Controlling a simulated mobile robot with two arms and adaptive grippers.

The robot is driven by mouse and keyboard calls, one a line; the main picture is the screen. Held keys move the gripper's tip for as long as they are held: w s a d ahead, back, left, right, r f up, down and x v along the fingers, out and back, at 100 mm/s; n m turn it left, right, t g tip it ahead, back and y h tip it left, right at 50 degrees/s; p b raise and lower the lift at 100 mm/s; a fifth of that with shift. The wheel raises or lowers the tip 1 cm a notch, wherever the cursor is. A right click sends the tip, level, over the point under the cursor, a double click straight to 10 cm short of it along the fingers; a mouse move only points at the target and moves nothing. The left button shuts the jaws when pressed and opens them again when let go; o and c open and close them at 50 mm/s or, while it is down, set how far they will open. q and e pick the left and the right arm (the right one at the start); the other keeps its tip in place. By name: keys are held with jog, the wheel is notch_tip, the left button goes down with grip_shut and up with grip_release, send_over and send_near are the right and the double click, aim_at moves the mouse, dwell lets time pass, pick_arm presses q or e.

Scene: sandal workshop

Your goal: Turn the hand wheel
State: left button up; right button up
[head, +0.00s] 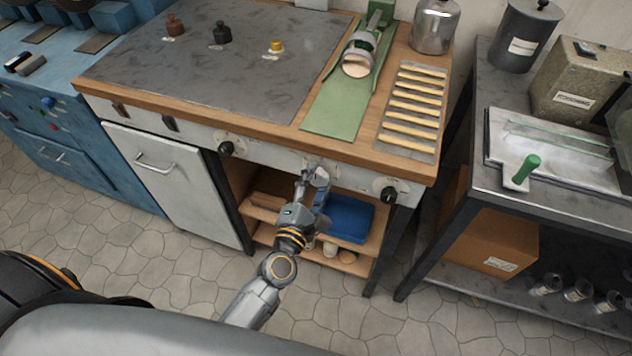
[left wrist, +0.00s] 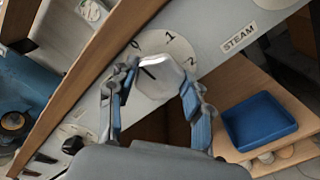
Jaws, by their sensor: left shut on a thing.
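My left gripper (head: 315,174) is at the middle of the bench's front panel (head: 262,146). In the left wrist view the gripper (left wrist: 156,86) has a finger on each side of a pale grey knob (left wrist: 160,76) and is shut on it. The knob has a dark pointer line and sits on a round white dial (left wrist: 176,46) marked 0, 1 and 2. A STEAM label (left wrist: 239,38) is beside the dial. In the head view the gripper hides this knob. I cannot make out a separate hand wheel. My right gripper is not in view.
Black knobs flank the gripper on the panel, one left (head: 227,149) and one right (head: 389,193). Below is an open shelf with a blue tray (head: 349,218). A metal side table (head: 474,165) stands at the right. Tiled floor in front is clear.

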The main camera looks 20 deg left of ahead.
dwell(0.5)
pick_arm(q)
jog(key=o, duration=1.1)
jog(key=s, duration=1.2)
jog(key=shift+a, duration=0.25)
